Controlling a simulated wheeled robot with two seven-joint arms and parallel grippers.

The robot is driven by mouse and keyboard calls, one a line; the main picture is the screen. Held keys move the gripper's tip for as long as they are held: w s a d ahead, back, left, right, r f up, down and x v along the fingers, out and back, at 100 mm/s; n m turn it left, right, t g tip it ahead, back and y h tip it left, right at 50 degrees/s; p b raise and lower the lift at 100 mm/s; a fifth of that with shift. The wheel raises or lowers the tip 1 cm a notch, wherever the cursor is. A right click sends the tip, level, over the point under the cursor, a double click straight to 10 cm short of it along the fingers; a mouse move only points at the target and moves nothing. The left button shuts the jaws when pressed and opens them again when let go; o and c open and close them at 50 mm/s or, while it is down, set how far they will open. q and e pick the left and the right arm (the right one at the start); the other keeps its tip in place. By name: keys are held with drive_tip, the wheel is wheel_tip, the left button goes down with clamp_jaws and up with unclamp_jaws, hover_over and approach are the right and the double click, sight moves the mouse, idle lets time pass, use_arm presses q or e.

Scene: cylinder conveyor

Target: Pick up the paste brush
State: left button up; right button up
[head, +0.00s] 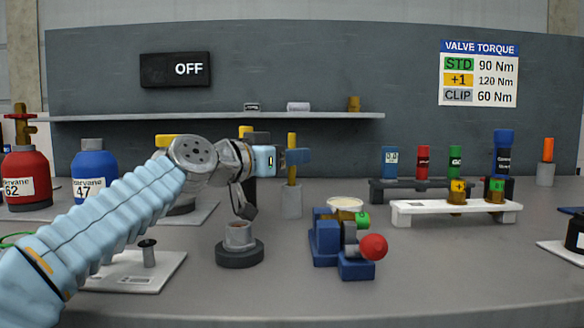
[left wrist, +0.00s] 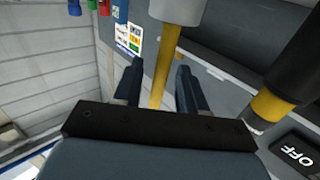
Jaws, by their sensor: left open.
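A thin yellow handle (head: 291,148), which looks like the paste brush, stands upright in a grey cup (head: 291,203) on the table. My left gripper (head: 297,157) reaches it from the left at the height of the handle's upper part. In the left wrist view the gripper (left wrist: 160,68) is open, and the yellow handle (left wrist: 160,82) lies between its two fingers. The grey cup (left wrist: 174,10) shows beyond the fingertips there. The brush's lower end is hidden in the cup. My right gripper is not in view.
A black holder with a yellow-handled item (left wrist: 285,75) stands close beside the gripper. A grey round fixture (head: 239,255) and a blue vise (head: 326,240) stand in front. A white rack (head: 425,212) is at the right. A shelf (head: 210,116) runs behind.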

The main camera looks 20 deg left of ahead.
use_arm(q)
drive_tip(key=shift+w+d, duration=0.2)
drive_tip(key=shift+w, duration=0.2)
drive_tip(key=shift+c, duration=0.5)
clamp_jaws()
